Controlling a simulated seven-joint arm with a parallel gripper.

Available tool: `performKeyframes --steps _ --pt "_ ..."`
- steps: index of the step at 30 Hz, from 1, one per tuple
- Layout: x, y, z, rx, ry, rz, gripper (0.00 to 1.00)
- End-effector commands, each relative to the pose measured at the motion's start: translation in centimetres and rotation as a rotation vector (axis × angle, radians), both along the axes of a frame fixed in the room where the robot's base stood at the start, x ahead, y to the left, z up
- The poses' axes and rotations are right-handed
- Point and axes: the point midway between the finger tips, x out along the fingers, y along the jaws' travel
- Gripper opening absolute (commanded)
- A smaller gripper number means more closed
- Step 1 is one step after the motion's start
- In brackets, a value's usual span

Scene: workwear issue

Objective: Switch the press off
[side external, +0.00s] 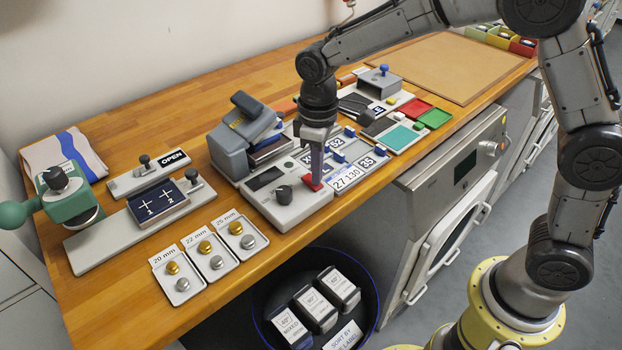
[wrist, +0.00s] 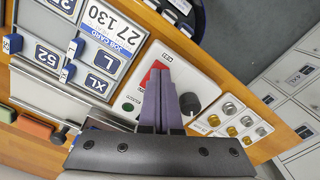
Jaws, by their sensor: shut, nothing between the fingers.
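The press control box (side external: 285,207) is light grey, with a dark display, a dark knob (side external: 284,194) and a red switch (side external: 309,183). The grey press (side external: 232,151) stands directly behind the box. In the wrist view, the red switch (wrist: 146,80) shows partly behind my fingers, with a dark green round spot (wrist: 128,106) on one side and the knob (wrist: 189,104) on the other. My gripper (side external: 316,178) is shut and empty, pointing down at the red switch. Its fingertips (wrist: 159,74) overlap the switch; I cannot tell whether they touch it.
A board with size tags and a job card (side external: 346,178) lies right of the box. Button trays (side external: 212,259) and a green hand tool (side external: 70,200) are to the left. A dark bin (side external: 259,318) stands below the bench edge. Bare wood (side external: 130,250) lies at front left.

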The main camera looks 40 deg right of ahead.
Motion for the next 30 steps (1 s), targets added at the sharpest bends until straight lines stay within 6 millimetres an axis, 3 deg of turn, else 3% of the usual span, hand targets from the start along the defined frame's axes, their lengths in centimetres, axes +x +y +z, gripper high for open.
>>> performKeyframes --steps 21,30 --pt "0.0 0.0 5.3 0.0 -0.002 0.0 0.0" --pt "0.0 0.0 5.9 0.0 0.0 0.0 0.0"
